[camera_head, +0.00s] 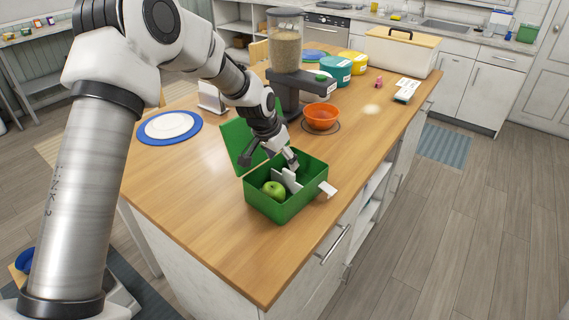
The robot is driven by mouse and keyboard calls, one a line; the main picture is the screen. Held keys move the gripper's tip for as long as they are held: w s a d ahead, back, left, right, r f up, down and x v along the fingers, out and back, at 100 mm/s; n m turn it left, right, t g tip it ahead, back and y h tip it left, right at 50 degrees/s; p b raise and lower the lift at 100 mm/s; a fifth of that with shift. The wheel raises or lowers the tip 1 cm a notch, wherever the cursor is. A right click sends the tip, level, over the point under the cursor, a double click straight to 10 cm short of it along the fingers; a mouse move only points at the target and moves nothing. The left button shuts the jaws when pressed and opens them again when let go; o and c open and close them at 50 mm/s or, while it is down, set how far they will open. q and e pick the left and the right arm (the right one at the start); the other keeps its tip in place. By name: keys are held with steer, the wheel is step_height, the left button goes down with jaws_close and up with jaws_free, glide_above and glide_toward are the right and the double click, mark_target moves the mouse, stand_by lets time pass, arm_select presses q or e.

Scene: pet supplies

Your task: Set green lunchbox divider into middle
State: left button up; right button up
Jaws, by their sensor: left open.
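The green lunchbox (281,212) stands near the front of the wooden island with its lid (238,146) raised at the back left. A pale grey divider (289,180) stands inside the box, around its middle. A green apple (274,190) lies in the front left part of the box. My left gripper (291,166) reaches down over the back of the box, open, with its fingertips close to the divider. I cannot tell whether they touch it, and the gripper hides part of the box's inside. My right gripper is not in view.
A white tab (327,189) sticks out at the box's right side. Behind are an orange bowl (321,116), a grain dispenser (285,45), a teal tin (337,70) and a white bin (401,55). A blue-rimmed plate (170,126) is at left. The front countertop is clear.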

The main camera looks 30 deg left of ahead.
mark_target(288, 174)
arm_select(q)
steer(key=p+x, duration=0.1)
steer(key=x, duration=0.4)
steer(key=shift+f, duration=0.4)
steer(key=shift+w+d+f, duration=0.1)
steer(key=shift+w+f, duration=0.15)
steer(key=shift+f, duration=0.15)
steer(key=shift+s, duration=0.1)
steer(key=shift+c, duration=1)
steer(key=shift+r, duration=0.1)
jaws_close()
steer(key=shift+s, duration=0.15)
steer(key=shift+s+b, duration=0.2)
steer(key=shift+b, duration=0.15)
steer(key=shift+s, duration=0.2)
steer(key=shift+o, duration=0.2)
jaws_free()
steer(key=shift+o, duration=0.8)
steer(key=shift+w, duration=0.2)
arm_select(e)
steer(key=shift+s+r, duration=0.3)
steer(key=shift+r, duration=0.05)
